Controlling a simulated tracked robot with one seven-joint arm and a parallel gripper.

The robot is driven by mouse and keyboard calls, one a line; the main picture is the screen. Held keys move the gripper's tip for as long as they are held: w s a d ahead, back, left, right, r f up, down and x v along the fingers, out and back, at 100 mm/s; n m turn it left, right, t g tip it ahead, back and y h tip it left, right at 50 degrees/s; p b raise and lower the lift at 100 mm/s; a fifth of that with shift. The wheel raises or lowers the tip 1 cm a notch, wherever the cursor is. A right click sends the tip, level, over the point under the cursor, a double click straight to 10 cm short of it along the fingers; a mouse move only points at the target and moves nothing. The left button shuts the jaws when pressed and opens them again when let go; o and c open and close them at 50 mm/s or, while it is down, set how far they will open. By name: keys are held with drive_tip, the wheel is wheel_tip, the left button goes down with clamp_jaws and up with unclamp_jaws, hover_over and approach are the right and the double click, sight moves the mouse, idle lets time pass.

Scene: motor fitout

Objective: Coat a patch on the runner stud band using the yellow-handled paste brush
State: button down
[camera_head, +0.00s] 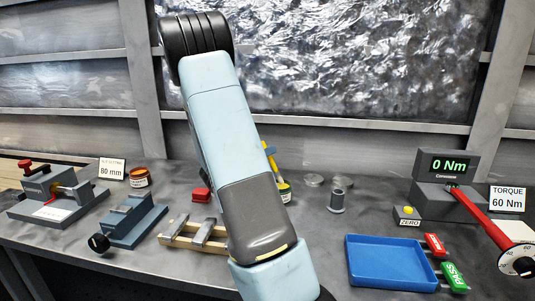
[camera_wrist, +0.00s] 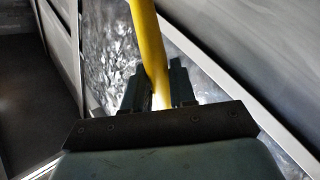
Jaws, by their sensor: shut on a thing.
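The yellow-handled paste brush (camera_wrist: 148,40) is between the two dark fingers of my gripper (camera_wrist: 158,80), which is shut on its handle in the wrist view. In the head view, part of the yellow handle (camera_head: 270,154) shows just right of my arm, above a small tin (camera_head: 285,191). The brush's bristles are not visible, and my arm hides the gripper there. I cannot surely identify the runner stud band; a grey upright stud with a flanged base (camera_head: 337,199) stands right of the tin, and two rails lie on a wooden rack (camera_head: 184,242).
A blue tray (camera_head: 372,282) with red and green tags is at front right. A torque display (camera_head: 446,180) and red wrench (camera_head: 480,215) stand behind it. Clamp fixtures (camera_head: 58,197) and an orange-labelled jar (camera_head: 139,177) are on the left.

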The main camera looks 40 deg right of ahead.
drive_tip(key=shift+f, duration=0.7)
idle(1.5)
drive_tip(key=shift+r, duration=0.1)
drive_tip(key=shift+r, duration=3.45)
